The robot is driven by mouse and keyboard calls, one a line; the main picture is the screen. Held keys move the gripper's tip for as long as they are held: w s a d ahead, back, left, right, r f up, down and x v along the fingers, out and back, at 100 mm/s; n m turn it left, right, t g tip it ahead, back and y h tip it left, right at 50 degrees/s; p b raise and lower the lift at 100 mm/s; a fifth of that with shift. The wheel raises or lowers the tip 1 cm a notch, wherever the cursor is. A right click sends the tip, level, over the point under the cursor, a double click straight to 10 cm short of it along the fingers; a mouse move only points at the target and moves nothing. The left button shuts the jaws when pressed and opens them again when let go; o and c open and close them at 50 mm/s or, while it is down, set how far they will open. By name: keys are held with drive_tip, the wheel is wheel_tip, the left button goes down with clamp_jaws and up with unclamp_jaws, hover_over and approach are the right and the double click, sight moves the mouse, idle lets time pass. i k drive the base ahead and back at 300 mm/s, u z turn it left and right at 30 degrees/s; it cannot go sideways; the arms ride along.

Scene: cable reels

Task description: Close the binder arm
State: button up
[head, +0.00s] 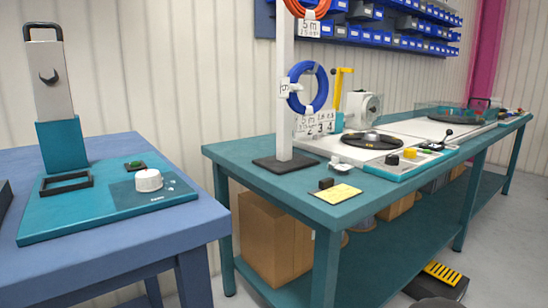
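The binder stands on the blue table at the left. Its flat teal base (75,217) carries a white knob (148,180), a small green button (135,164) and a black rectangular frame (66,183). The binder arm (50,85) rises nearly upright from the back of the base, so it stands open. It has a teal lower part, a white upper part with a dark curved hook, and a black handle loop (42,31) on top. My gripper is not in view.
A long teal workbench (250,152) stands to the right, across a narrow gap from the blue table (120,250). It bears a white post (284,90) with cable coils and a white machine. A black-and-yellow object (441,278) lies on the floor at the lower right.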

sight(340, 71)
drive_tip(key=z, duration=1.75)
drive_tip(key=i, duration=2.3)
drive_tip(key=u, duration=1.75)
